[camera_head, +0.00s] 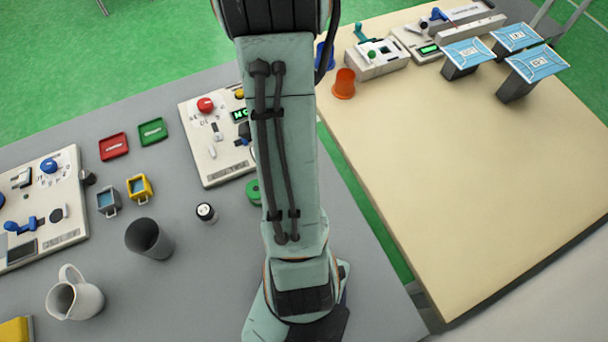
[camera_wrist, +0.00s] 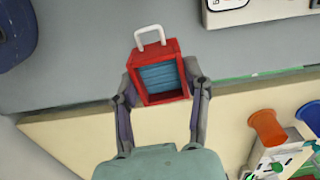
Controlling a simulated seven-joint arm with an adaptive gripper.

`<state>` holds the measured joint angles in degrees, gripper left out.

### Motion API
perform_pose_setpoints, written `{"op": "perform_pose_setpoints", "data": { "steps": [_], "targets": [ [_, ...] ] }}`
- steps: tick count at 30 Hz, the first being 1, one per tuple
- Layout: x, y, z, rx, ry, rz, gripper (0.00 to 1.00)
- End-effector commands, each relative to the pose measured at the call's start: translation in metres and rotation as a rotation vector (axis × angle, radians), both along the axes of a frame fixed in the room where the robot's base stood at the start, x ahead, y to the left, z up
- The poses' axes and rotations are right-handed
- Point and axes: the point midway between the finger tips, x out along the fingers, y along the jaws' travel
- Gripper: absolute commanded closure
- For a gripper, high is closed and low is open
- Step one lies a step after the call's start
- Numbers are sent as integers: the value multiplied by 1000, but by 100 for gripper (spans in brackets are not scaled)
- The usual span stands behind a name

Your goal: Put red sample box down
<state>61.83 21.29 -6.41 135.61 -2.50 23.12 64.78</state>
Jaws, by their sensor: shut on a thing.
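In the wrist view, the red sample box (camera_wrist: 172,97) has a blue inside and a white handle. My gripper (camera_wrist: 158,82) is shut on it, one finger against each side. The box appears over the strip where the grey table (camera_wrist: 90,60) and the cream table (camera_wrist: 80,140) come close; I cannot tell its height. In the head view my arm hides the box and the gripper fingers. A red tray (camera_head: 113,146) and a green tray (camera_head: 153,132) lie on the grey table, and no box shows in them.
Grey and yellow small boxes (camera_head: 140,188), a dark cup (camera_head: 149,239), a white jug (camera_head: 75,296) and control panels (camera_head: 45,205) stand on the grey table. An orange cup (camera_head: 344,84) and devices stand at the cream table's far end. Its middle is clear.

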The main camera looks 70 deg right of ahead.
Motion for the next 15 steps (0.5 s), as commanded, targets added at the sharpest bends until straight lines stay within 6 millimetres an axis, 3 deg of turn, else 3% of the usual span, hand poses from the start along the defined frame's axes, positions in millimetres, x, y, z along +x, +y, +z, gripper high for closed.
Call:
{"op": "perform_pose_setpoints", "data": {
  "steps": [4, 15],
  "targets": [
    [-16, -5, -10, 4, 2, -59, 89],
    [-16, -5, -65, 5, 1, -61, 89]
  ]
}}
